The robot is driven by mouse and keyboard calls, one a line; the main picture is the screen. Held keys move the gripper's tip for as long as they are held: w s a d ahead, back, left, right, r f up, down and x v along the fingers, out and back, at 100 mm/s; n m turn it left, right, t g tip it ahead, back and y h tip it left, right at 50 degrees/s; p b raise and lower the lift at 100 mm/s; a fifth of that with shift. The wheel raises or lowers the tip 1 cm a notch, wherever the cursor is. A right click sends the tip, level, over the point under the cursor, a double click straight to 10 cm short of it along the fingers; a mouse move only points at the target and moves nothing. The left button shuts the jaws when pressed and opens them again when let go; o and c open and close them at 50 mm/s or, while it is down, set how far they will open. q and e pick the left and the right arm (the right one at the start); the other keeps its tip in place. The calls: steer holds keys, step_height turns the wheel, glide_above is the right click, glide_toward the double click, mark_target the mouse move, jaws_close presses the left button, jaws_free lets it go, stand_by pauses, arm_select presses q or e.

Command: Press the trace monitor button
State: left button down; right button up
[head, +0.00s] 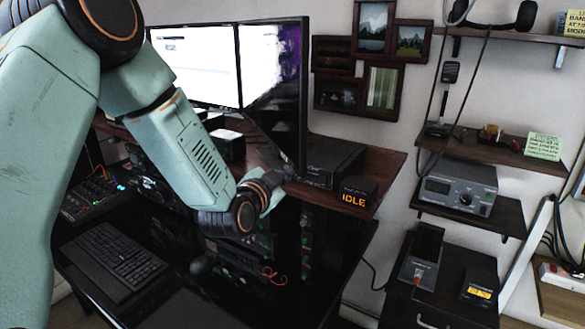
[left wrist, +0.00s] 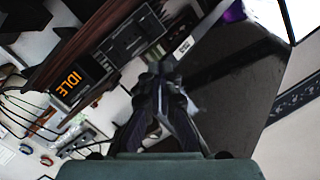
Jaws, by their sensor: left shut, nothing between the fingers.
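My left arm reaches in from the left in the head view, and its gripper (head: 272,182) is in front of the right-hand monitor (head: 275,80), near its lower edge. The wrist hides much of the gripper there. In the left wrist view my left gripper (left wrist: 163,80) is shut and empty, its dark fingers together. A small black box with an orange IDLE display (head: 355,197) sits on the desk's right end; it also shows in the left wrist view (left wrist: 75,82). I cannot make out which button is the trace monitor button. My right gripper is not in view.
A flat black device (head: 335,163) lies behind the IDLE box. A keyboard (head: 108,258) and a mixer (head: 90,196) are on the lower left surface. Wall shelves at right carry a grey radio unit (head: 458,190) and other devices. Cables hang near them.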

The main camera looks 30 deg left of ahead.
arm_select(q)
steer(key=shift+s+a+p, duration=0.45)
steer(key=shift+a, duration=0.1)
steer(key=s+a+p, duration=0.3)
steer(key=s+p, duration=0.1)
steer(key=p, duration=0.1)
steer(key=shift+s+a+p, duration=0.3)
steer(key=shift+a+p, duration=0.05)
steer(key=shift+a, duration=0.05)
stand_by(0.5)
